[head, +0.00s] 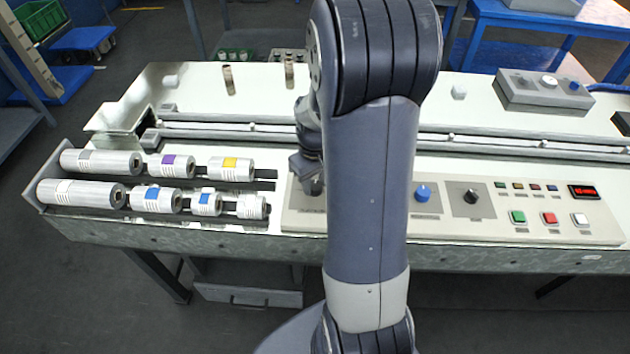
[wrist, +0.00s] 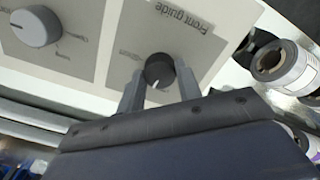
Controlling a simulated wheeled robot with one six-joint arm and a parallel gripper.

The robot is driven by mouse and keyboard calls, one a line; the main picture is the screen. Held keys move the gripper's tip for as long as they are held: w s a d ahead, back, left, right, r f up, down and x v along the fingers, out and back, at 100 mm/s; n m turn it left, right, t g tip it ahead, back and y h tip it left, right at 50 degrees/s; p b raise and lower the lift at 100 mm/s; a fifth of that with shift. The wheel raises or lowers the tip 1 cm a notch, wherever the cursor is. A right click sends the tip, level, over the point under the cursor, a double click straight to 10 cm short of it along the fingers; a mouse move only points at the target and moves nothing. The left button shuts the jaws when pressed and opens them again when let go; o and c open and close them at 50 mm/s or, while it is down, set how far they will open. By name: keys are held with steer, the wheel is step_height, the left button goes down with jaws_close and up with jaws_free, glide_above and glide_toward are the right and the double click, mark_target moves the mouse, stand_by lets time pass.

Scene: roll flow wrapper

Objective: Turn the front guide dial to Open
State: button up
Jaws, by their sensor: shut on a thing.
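The front guide dial (wrist: 158,68) is a dark round knob with a white pointer line, on a pale panel printed "Front guide" (wrist: 187,21) in the wrist view. The pointer slants toward the lower left of that picture. A small label (wrist: 128,56) beside the dial is too blurred to read. My gripper (wrist: 159,82) is shut on the dial, one finger on each side. In the head view my gripper (head: 311,186) is down at the left end of the control panel (head: 460,228), partly behind my arm, and the dial is hidden there.
A large pale knob (wrist: 36,26) is beside the dial in the wrist view. Several rolls (head: 95,193) lie left of the panel. A blue knob (head: 423,194), a black knob (head: 472,197) and coloured buttons (head: 549,218) are on its right. A rail (head: 240,127) runs behind.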

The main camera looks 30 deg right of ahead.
steer(key=n, duration=0.4)
steer(key=shift+n, duration=0.3)
steer(key=n, duration=0.5)
steer(key=shift+b, duration=0.35)
steer(key=n, duration=0.9)
steer(key=shift+n, duration=0.3)
steer(key=o, duration=1)
steer(key=shift+r, duration=0.15)
